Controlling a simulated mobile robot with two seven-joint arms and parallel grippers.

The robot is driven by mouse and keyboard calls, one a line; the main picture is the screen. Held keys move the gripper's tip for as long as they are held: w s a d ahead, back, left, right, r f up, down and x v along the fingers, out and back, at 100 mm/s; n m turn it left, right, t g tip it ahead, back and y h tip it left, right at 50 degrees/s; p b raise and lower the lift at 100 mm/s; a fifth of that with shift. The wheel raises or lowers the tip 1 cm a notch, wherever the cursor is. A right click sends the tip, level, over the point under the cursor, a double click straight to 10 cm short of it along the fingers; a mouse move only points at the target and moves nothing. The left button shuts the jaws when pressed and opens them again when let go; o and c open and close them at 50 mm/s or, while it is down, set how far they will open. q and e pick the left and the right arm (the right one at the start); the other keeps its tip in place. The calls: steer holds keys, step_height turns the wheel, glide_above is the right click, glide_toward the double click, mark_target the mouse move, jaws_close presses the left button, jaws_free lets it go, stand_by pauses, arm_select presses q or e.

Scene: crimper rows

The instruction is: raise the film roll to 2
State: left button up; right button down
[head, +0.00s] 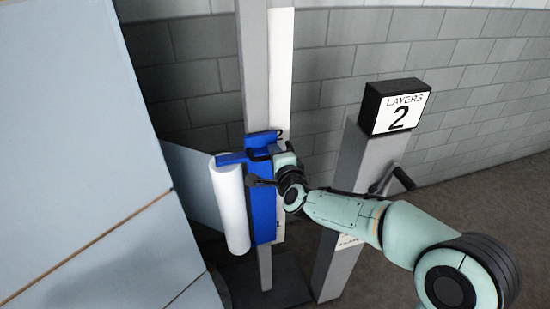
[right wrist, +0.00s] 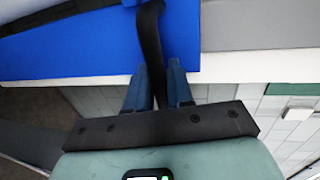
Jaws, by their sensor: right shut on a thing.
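The white film roll (head: 230,210) stands upright on a blue carriage (head: 262,205) on a grey mast (head: 255,60). A white scale strip (head: 280,70) runs along the mast. My right gripper (head: 262,165) is at the carriage. In the right wrist view its fingers (right wrist: 160,75) are shut on a black handle (right wrist: 151,35) that crosses the blue carriage. My left gripper is not in view.
A grey post (head: 347,185) right of the mast bears a black box with a sign (head: 400,112) reading LAYERS 2. A black-gripped lever (head: 402,178) sticks out from it, close behind my right arm. A large pale wrapped load (head: 75,150) fills the left. A block wall stands behind.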

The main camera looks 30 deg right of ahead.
steer(key=c, duration=1.1)
jaws_free()
steer(key=shift+c, duration=0.2)
steer(key=b+v, duration=0.1)
steer(key=v, duration=1.2)
steer(key=shift+s, duration=0.2)
